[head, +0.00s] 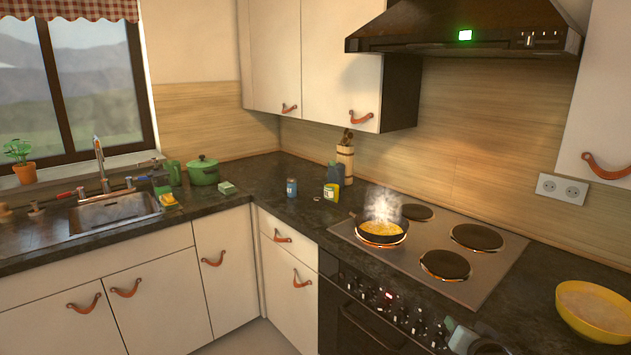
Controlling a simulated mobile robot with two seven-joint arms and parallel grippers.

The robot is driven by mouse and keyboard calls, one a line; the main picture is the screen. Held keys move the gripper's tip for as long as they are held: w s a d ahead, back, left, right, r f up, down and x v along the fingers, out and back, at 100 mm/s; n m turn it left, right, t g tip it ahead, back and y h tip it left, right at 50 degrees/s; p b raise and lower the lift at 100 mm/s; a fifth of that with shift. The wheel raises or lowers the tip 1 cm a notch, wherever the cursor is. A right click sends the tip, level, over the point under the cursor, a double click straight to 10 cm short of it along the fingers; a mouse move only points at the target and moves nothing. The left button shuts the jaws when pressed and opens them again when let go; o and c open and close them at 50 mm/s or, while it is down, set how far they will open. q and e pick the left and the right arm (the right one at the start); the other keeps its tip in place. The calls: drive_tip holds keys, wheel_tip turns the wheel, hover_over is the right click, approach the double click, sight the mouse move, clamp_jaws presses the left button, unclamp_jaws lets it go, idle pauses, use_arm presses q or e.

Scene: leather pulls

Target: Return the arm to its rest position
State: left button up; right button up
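What appears to be my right gripper (463,337) shows as a small grey, partly blurred shape at the bottom edge, right of the oven knobs. It is in front of the stove and beside the counter edge, apart from the pan. Its fingers are too unclear to tell if they are open or shut, and no held thing can be made out. My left gripper is not in view.
A pan (381,231) with yellow food steams on a glowing burner of the stove (485,265). A yellow bowl (596,309) sits at the right counter edge. A green pot (203,171), blue jar (292,187) and sink (112,210) are further back.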

drive_tip(key=s+a+f+n+g+y, duration=0.1)
drive_tip(key=s+a+f+n, duration=0.2)
drive_tip(key=s+f, duration=0.55)
drive_tip(key=s+a+f+n+g+y, duration=0.15)
drive_tip(key=s+a+f, duration=0.25)
drive_tip(key=s+f, duration=0.5)
drive_tip(key=s+a+f+n, duration=0.2)
drive_tip(key=s, duration=0.7)
drive_tip(key=s+a+f+n+g, duration=0.1)
drive_tip(key=s+a+f+n, duration=0.1)
drive_tip(key=s, duration=0.7)
drive_tip(key=shift+s+a+f+y, duration=0.2)
drive_tip(key=shift+s+a+y, duration=0.2)
drive_tip(key=shift+a+y, duration=0.1)
